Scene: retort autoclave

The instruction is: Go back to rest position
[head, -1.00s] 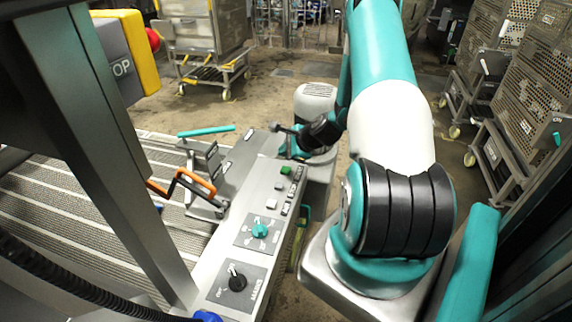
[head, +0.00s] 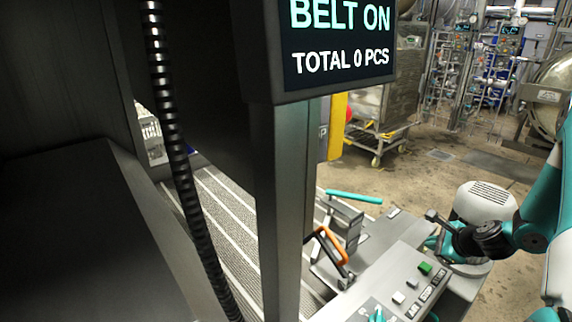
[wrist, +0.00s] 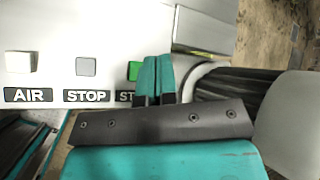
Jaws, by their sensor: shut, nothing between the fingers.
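My gripper (wrist: 153,62) shows in the wrist view with its two teal fingers pressed together and nothing between them. In the head view my arm is folded at the right, beside the panel (head: 385,268), where the green button (head: 425,268) is clear to see. The fingers are mostly hidden by my wrist there.
A screen (head: 338,40) reads BELT ON and TOTAL 0 PCS above a metal post (head: 285,200). A ribbed belt (head: 225,205) runs behind the post. An orange-and-black handle (head: 330,245) and a teal-handled lever (head: 353,197) stand beside the panel. A cart (head: 375,135) stands behind on open floor.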

